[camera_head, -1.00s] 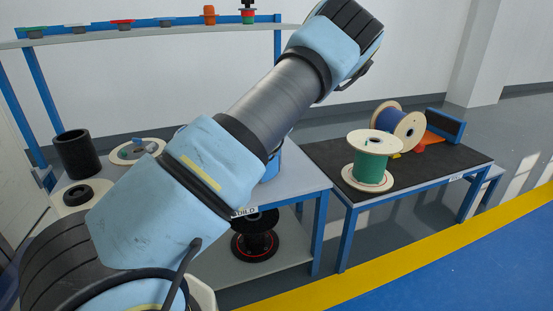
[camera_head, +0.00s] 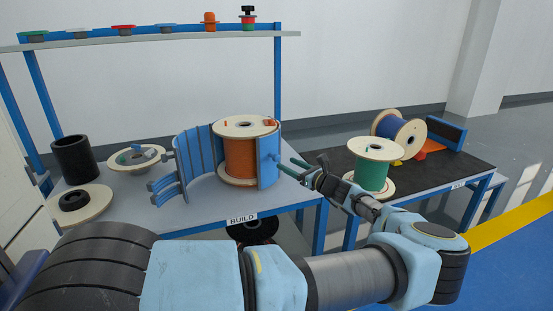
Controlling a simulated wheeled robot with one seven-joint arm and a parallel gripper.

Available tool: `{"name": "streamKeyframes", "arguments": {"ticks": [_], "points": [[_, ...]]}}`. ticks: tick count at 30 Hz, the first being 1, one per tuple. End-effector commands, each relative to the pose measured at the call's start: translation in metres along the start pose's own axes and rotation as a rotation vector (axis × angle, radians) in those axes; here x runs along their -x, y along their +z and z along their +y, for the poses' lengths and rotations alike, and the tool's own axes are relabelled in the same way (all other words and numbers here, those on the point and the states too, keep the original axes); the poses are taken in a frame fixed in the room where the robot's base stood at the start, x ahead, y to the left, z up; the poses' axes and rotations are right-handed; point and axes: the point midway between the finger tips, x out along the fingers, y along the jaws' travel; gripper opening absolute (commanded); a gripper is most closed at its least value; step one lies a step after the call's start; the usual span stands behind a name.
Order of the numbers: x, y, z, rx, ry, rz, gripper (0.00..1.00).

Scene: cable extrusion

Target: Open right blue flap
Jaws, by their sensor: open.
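The right blue flap (camera_head: 267,162) stands upright against the right side of an orange spool (camera_head: 240,160) on the build table. Short blue-green bars (camera_head: 290,168) stick out from its right side. The left blue flap (camera_head: 196,160) is curved, ribbed and swung out to the left of the spool. My gripper (camera_head: 307,174) is open, just right of the right flap, with its fingers pointing left toward the bars. Whether the fingers touch the bars cannot be told from this view.
The build table's left side holds a black cylinder (camera_head: 74,158) and pale discs (camera_head: 82,206). A shelf (camera_head: 165,37) runs above.

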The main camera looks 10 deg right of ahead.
Motion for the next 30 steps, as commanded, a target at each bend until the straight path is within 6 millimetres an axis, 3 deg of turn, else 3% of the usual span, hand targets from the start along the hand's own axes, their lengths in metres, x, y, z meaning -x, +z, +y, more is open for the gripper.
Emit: {"name": "streamKeyframes", "arguments": {"ticks": [3, 10, 23, 30], "points": [[-0.025, 0.001, 0.001, -0.001, 0.002, 0.000, 0.64], [-0.058, 0.001, 0.001, 0.002, 0.002, 0.001, 0.64], [-0.069, -0.001, 0.001, 0.002, 0.001, 0.002, 0.64], [-0.069, -0.001, 0.001, 0.002, 0.001, 0.002, 0.40]]}}
